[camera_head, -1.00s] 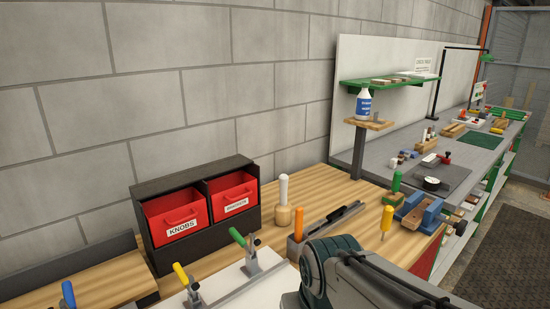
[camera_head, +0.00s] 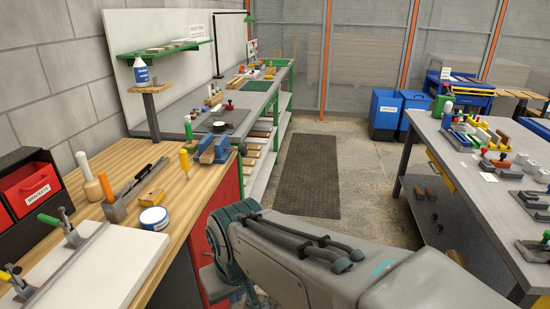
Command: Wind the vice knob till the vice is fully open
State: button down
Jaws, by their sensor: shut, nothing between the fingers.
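A small blue vice (camera_head: 214,149) with tan-brown faces sits at the right edge of the wooden bench (camera_head: 176,190), beside the grey bench behind it. At this size I cannot make out its knob or how wide its jaws are apart. My arm fills the lower middle of the picture, its teal joint in front of the bench's red side. My gripper is not in view; no fingers show.
Green-handled (camera_head: 188,128) and yellow-handled (camera_head: 184,160) tools stand left of the vice. A round blue-and-white tin (camera_head: 153,220) is nearer. A dark mat (camera_head: 310,175) lies on open floor between the benches. A grey table (camera_head: 480,200) with several clamps stands right.

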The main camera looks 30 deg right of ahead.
aim_at(243, 150)
jog(key=u, duration=0.05)
jog(key=k, duration=0.3)
jog(key=z, duration=1.25)
jog(key=i, duration=1.1)
jog(key=u, duration=0.95)
jog(key=k, duration=0.35)
jog(key=z, duration=0.5)
jog(key=i, duration=0.9)
jog(key=u, duration=0.55)
